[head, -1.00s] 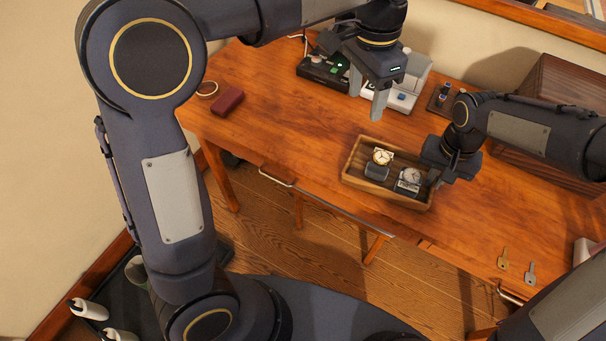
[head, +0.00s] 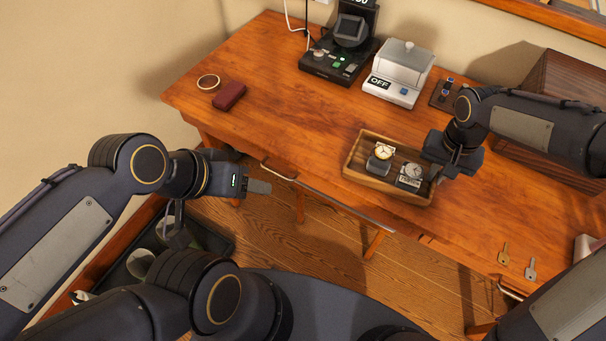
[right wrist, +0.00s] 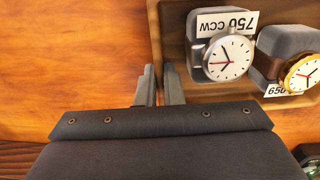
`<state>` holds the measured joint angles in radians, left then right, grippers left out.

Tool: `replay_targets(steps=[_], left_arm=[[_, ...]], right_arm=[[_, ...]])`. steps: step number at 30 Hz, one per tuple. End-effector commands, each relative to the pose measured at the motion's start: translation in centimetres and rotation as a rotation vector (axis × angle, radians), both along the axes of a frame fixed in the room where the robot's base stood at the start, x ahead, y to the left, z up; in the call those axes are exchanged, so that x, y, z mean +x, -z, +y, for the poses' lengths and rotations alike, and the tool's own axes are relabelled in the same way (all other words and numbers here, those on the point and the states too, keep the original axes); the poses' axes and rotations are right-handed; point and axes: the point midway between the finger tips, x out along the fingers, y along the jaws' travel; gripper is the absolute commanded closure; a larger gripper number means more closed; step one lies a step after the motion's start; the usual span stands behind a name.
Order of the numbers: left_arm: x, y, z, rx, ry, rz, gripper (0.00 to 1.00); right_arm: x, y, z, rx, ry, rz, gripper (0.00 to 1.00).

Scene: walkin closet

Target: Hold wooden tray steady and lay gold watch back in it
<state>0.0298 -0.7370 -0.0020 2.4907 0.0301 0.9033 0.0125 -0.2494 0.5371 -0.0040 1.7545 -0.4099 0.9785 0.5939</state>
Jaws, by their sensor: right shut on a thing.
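The wooden tray (head: 352,172) lies on the desk near its front edge. The gold watch (head: 384,151) with a brown strap is in the tray, on a grey cushion; it also shows in the right wrist view (right wrist: 302,74). A silver watch (head: 412,171) on another grey cushion is beside it, also in the right wrist view (right wrist: 229,57). My right gripper (head: 444,178) is shut on the tray's right wall; the right wrist view shows its fingers (right wrist: 159,88) on both sides of the wall. My left gripper (head: 257,187) is well left of the tray, off the desk's front edge; its finger gap is unclear.
A black device (head: 338,62) and a white scale (head: 398,78) reading OFF stand behind the tray. A red case (head: 229,96) and a ring-shaped item (head: 208,82) lie at left. Two keys (head: 504,255) lie at right front. The desk left of the tray is clear.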

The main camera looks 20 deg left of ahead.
Motion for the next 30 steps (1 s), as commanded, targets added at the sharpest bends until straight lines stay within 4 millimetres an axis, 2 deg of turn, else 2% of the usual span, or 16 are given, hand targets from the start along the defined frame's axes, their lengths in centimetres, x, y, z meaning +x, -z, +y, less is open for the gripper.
replay_targets(steps=[11, 12, 17, 25, 30], left_arm=[[-0.1, 0.1, 0.0, -0.002, -0.005, -0.001, 0.44], [-0.1, 0.1, 0.0, -0.002, -0.004, -0.002, 0.44], [-0.1, 0.1, 0.0, -0.002, -0.004, -0.002, 0.44], [-0.1, 0.1, 0.0, -0.002, -0.004, -0.001, 0.44], [-0.1, 0.1, 0.0, -0.002, -0.004, -0.001, 0.44]], right_arm=[[0.1, -0.1, 0.0, 0.001, 0.001, -0.002, 1.00], [0.1, -0.1, 0.0, 0.001, 0.001, -0.002, 0.88], [0.0, -0.1, 0.0, 0.000, 0.001, -0.001, 0.68], [0.0, -0.2, 0.0, 0.000, 0.000, -0.001, 0.68], [0.1, -2.3, 0.1, 0.002, 0.001, -0.006, 0.68]])
